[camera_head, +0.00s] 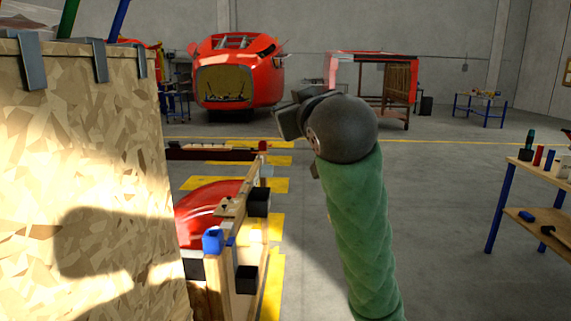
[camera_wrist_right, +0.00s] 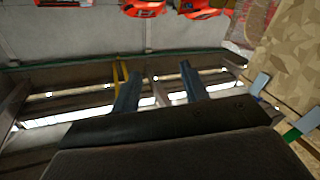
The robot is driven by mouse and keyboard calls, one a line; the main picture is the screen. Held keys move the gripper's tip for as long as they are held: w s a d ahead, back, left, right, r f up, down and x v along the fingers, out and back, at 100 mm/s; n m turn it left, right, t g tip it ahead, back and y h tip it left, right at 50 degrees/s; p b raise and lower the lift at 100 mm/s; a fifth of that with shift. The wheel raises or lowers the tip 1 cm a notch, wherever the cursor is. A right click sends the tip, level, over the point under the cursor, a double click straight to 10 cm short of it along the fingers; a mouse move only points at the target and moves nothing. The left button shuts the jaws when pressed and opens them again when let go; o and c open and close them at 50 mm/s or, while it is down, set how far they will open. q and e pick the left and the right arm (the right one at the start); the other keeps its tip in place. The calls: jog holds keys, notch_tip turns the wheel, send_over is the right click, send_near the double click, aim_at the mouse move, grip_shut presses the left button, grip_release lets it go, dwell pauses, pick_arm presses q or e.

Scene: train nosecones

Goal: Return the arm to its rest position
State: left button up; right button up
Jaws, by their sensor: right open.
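My right arm, in a green sleeve (camera_head: 358,235), rises from the bottom of the head view, right of centre. Its dark rounded wrist (camera_head: 342,128) is raised in front of the hall floor. The right gripper (camera_head: 281,118) points left and is partly hidden behind the wrist. In the right wrist view the two fingers of the right gripper (camera_wrist_right: 160,72) stand apart with nothing between them. It is clear of everything around it. My left gripper is not in view.
A tall chipboard box (camera_head: 90,150) fills the left side. A wooden frame (camera_head: 245,230) with a red curved part (camera_head: 205,203) stands beside it. A workbench (camera_head: 530,175) is at right. A red nosecone (camera_head: 270,80) stands far back. Open floor lies right of centre.

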jog(key=d+f+m+g+h, duration=0.1)
jog(key=d+f+g, duration=0.15)
jog(key=f, duration=0.95)
jog(key=d+f+m+g+h, duration=0.1)
jog(key=d+f, duration=0.3)
jog(key=f, duration=0.9)
jog(key=s+d+f+m+g+h, duration=0.15)
jog(key=s+f, duration=0.25)
jog(key=f, duration=0.7)
jog(key=s+d+f+g+y, duration=0.1)
jog(key=s+d+f+g, duration=0.15)
jog(key=f, duration=0.75)
jog(key=s+d+f+g+h+p, duration=0.1)
jog(key=s+f+g, duration=0.6)
jog(key=s+f, duration=2)
jog(key=s+m, duration=0.1)
jog(key=s, duration=0.1)
jog(key=shift+s+d+g, duration=0.3)
jog(key=shift+d+g, duration=0.05)
